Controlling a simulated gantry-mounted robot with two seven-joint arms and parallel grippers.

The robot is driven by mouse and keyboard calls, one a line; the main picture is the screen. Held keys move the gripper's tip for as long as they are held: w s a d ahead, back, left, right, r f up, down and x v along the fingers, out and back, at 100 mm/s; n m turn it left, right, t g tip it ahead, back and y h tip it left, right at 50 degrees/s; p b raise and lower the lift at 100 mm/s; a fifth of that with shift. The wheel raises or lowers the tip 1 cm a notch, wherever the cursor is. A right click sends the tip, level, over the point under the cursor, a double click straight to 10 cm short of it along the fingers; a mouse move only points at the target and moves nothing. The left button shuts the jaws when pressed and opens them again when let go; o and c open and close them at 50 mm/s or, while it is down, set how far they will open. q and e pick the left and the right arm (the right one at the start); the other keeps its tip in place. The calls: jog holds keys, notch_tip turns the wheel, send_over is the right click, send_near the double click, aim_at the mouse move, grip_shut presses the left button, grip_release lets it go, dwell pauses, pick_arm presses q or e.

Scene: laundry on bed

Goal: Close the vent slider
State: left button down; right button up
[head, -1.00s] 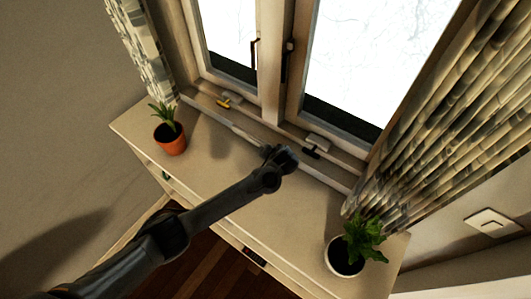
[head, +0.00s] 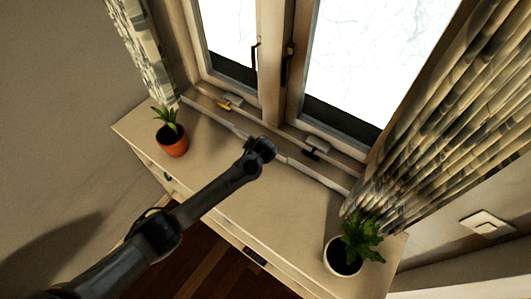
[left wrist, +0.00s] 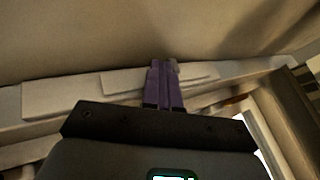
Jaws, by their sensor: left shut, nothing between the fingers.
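A pale raised strip (head: 241,133), apparently the vent slider, runs along the sill below the window. My left arm hides part of it in the head view. In the left wrist view a pale raised plate (left wrist: 135,81), apparently the slider, lies on a long pale rail (left wrist: 45,98). My left gripper (head: 269,146) is at the sill, near the middle of the rail. Its purple fingers (left wrist: 164,66) are shut and empty, overlapping the plate in the wrist view; I cannot tell whether they touch it. My right gripper is not in view.
A yellow-handled fitting (head: 224,106) and a black-handled fitting (head: 310,154) sit on the window ledge. A potted plant (head: 171,138) stands at left and another (head: 345,255) at right on the cabinet top (head: 285,205). A curtain (head: 450,110) hangs at right.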

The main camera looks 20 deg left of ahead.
pick_arm(q)
jog(key=shift+w+a, duration=0.15)
jog(key=shift+a, duration=0.55)
